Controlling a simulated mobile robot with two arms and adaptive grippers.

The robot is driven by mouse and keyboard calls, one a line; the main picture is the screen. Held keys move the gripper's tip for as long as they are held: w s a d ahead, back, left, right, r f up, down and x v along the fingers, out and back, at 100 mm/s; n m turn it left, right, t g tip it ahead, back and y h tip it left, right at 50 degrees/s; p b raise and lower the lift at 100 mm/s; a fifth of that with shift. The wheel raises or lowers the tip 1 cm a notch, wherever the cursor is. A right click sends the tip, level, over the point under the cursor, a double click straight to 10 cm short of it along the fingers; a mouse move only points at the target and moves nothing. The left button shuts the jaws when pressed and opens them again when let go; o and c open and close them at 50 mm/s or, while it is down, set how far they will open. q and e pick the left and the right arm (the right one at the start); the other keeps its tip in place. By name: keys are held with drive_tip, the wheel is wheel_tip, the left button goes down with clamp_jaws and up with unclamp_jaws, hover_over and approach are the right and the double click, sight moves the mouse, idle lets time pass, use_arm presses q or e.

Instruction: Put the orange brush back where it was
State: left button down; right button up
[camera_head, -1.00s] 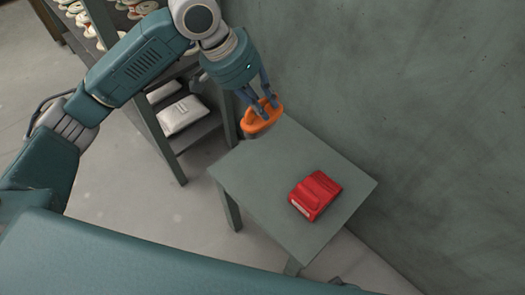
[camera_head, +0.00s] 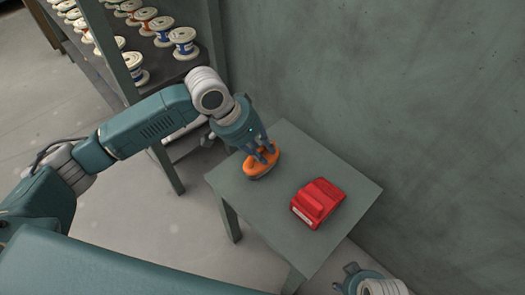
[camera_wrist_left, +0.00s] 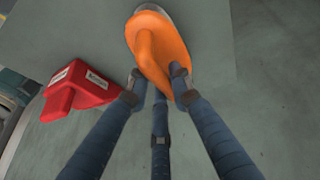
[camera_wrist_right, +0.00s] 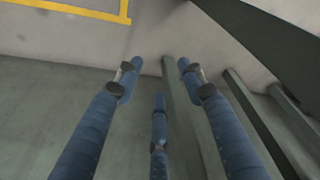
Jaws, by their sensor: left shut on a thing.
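The orange brush (camera_head: 261,163) is at the back left part of the small grey-green table (camera_head: 240,190), bristle side down. I cannot tell whether it touches the top. My left gripper (camera_head: 265,150) is shut on its handle from above. In the left wrist view the orange brush (camera_wrist_left: 158,45) sits between the fingertips of my left gripper (camera_wrist_left: 160,90). My right gripper (camera_head: 350,278) shows at the bottom of the head view. In the right wrist view my right gripper (camera_wrist_right: 155,75) has its fingers apart with nothing between them.
A red block-like object (camera_head: 318,202) lies on the table to the right of the brush; it also shows in the left wrist view (camera_wrist_left: 78,92). A shelf with several spools (camera_head: 183,42) stands at the upper left. A wall (camera_head: 370,80) borders the table behind.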

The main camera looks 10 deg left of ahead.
drive_tip(key=shift+f, duration=0.2)
use_arm(q)
drive_tip(key=c, duration=1.5)
unclamp_jaws()
drive_tip(key=shift+c, duration=0.2)
use_arm(e)
drive_tip(key=shift+s+f, duration=0.1)
drive_tip(key=shift+f, duration=0.05)
use_arm(q)
drive_tip(key=shift+s+a+r, duration=0.1)
drive_tip(key=shift+r, duration=0.5)
drive_tip(key=p+v, duration=0.2)
drive_tip(key=v, duration=0.9)
drive_tip(key=shift+p, duration=0.4)
use_arm(e)
drive_tip(key=s+f, duration=0.3)
drive_tip(key=f, duration=0.5)
drive_tip(key=shift+d+f, duration=0.15)
drive_tip(key=shift+f, duration=0.05)
use_arm(q)
drive_tip(key=shift+a, duration=0.1)
